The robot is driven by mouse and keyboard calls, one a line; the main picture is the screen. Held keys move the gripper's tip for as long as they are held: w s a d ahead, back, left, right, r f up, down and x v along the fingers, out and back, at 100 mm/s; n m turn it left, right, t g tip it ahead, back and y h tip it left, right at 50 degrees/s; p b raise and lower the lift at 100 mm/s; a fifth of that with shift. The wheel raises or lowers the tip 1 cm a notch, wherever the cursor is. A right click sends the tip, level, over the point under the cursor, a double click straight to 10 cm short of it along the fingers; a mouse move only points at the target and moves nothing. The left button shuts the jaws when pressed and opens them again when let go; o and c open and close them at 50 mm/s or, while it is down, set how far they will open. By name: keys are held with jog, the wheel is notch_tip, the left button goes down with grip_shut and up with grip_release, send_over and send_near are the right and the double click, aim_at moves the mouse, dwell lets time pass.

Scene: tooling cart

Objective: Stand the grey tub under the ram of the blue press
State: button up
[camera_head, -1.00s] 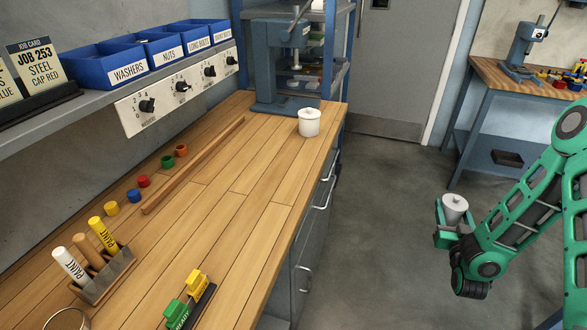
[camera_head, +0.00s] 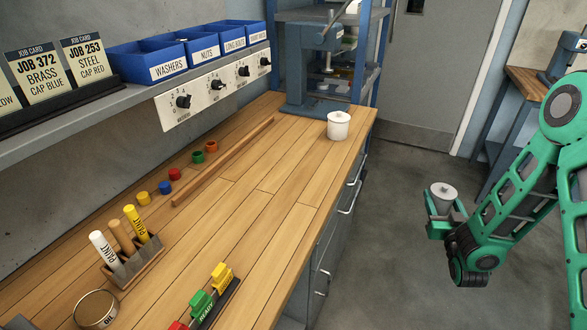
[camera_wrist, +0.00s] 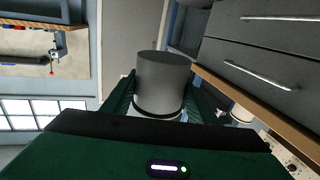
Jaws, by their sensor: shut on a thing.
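The grey tub (camera_head: 444,193) is held upright by my gripper (camera_head: 441,216) at the right of the head view, out over the floor and apart from the bench. A light lid with a knob shows on top. In the wrist view the tub (camera_wrist: 162,82) sits between the two fingers, which are shut on its sides. The blue press (camera_head: 301,65) stands at the far end of the wooden bench, its base (camera_head: 312,104) on the bench top. Its ram is small and hard to make out.
A white lidded tub (camera_head: 338,125) stands on the bench just in front of the press base. A wooden strip (camera_head: 225,162) lies along the bench. Paint markers in a holder (camera_head: 132,265) and coloured caps are nearer. Another blue press (camera_head: 563,55) stands on a far bench.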

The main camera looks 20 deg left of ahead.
jog(key=s+a+r+n+g+y, duration=0.1)
jog(key=a+r+y, duration=0.1)
jog(key=a+r, duration=0.45)
jog(key=s+a+r+n+y, duration=0.2)
jog(key=a+r, duration=0.1)
jog(key=a, duration=0.7)
jog(key=s+a+r+n+g+y, duration=0.15)
jog(key=a+r, duration=0.25)
jog(key=a, duration=0.4)
jog(key=s+a+r+n+g+y, duration=0.1)
jog(key=s+a+r+g+y, duration=0.1)
jog(key=s+a+r, duration=0.55)
jog(key=s+a+r+n+g+y, duration=0.1)
jog(key=s+a+r+n+y, duration=0.15)
jog(key=s+a, duration=0.85)
send_over(302, 173)
jog(key=shift+m, duration=0.3)
notch_tip(302, 173, down, 7)
jog(key=shift+f, duration=2.05)
